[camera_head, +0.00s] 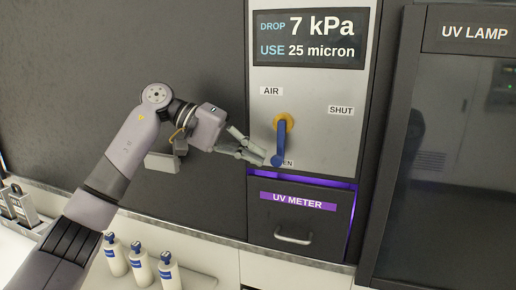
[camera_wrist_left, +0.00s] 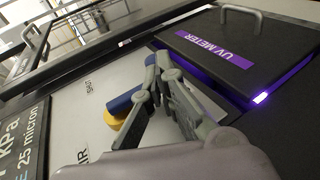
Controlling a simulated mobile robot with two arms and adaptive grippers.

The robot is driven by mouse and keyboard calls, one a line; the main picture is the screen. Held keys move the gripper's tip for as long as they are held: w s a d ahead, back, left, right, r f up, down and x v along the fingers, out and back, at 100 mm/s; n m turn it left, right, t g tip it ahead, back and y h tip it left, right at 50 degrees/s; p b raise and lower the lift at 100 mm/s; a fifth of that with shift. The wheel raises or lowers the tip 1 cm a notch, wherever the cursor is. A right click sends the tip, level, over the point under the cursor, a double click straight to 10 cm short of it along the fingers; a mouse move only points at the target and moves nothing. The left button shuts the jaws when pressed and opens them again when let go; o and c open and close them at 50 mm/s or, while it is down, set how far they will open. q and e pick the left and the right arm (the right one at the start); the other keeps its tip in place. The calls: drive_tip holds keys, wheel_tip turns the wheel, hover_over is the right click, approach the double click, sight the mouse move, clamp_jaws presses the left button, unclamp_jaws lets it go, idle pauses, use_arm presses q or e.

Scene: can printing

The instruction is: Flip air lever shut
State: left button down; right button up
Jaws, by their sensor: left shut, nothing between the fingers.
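The air lever (camera_head: 280,143) has a blue handle and an orange-yellow hub, on a light grey panel (camera_head: 335,150). Its handle points down, with the tip over the label whose visible letters read "EN". The "SHUT" label (camera_head: 341,111) is to the upper right of the handle. My left gripper (camera_head: 262,158) is shut and empty, with its fingertips just left of the handle's lower end. In the left wrist view the fingers (camera_wrist_left: 157,65) partly hide the blue handle (camera_wrist_left: 122,102). I cannot tell whether they touch it. My right gripper is not in view.
Above the lever a display (camera_head: 310,38) reads 7 kPa and 25 micron. Below it is the UV METER drawer (camera_head: 298,218) with a handle and purple glow. The UV LAMP cabinet (camera_head: 450,150) stands at the right. Several white bottles (camera_head: 140,264) stand at the lower left.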

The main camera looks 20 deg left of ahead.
use_arm(q)
drive_tip(key=shift+d+f, duration=0.25)
drive_tip(key=shift+d, duration=0.15)
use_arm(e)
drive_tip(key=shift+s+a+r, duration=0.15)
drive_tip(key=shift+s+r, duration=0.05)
